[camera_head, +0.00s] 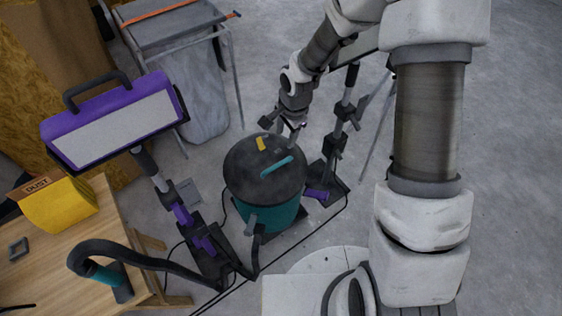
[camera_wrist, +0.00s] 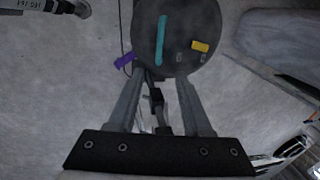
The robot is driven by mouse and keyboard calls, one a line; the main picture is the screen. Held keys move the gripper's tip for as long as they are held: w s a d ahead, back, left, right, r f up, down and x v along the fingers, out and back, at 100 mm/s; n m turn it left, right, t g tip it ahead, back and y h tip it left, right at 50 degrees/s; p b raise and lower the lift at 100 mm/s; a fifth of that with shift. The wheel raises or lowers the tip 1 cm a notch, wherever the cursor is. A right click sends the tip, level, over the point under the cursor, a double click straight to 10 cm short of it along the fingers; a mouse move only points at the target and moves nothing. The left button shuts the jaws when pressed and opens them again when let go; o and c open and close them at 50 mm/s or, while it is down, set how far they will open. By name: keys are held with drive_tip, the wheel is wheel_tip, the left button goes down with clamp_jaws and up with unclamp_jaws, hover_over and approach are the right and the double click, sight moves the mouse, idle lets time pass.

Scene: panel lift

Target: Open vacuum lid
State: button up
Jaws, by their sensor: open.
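The vacuum (camera_head: 267,213) stands on the floor with a teal body and a round dark lid (camera_head: 258,172). The lid has a teal handle bar (camera_head: 277,167) and a small yellow piece (camera_head: 261,144) on top, and it looks closed. In the wrist view, the lid (camera_wrist: 178,62) with its teal handle (camera_wrist: 161,40) and yellow piece (camera_wrist: 200,46) lies beyond the fingertips. My gripper (camera_head: 283,127) is just behind the lid's far edge in the head view. In the wrist view, my gripper (camera_wrist: 160,82) is open with nothing between its fingers. Whether it touches the lid cannot be told.
A purple work light (camera_head: 115,118) on a stand is left of the vacuum; another stand (camera_head: 338,150) is close on its right. A black hose (camera_head: 150,262) runs to the wooden table (camera_head: 60,255), which carries a yellow dust box (camera_head: 62,206). A bin frame (camera_head: 190,60) stands behind. Floor at right is clear.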

sight(278, 164)
drive_tip(key=w+f+b, duration=0.1)
drive_tip(key=f, duration=0.4)
drive_tip(key=a+f+b, duration=0.1)
drive_tip(key=f+b, duration=0.1)
drive_tip(key=f, duration=0.4)
drive_tip(key=w+a+f+b, duration=0.1)
drive_tip(key=f, duration=0.5)
drive_tip(key=shift+w+f+b, duration=0.15)
drive_tip(key=shift+w+b, duration=0.2)
drive_tip(key=shift+c, duration=0.2)
clamp_jaws()
idle(0.4)
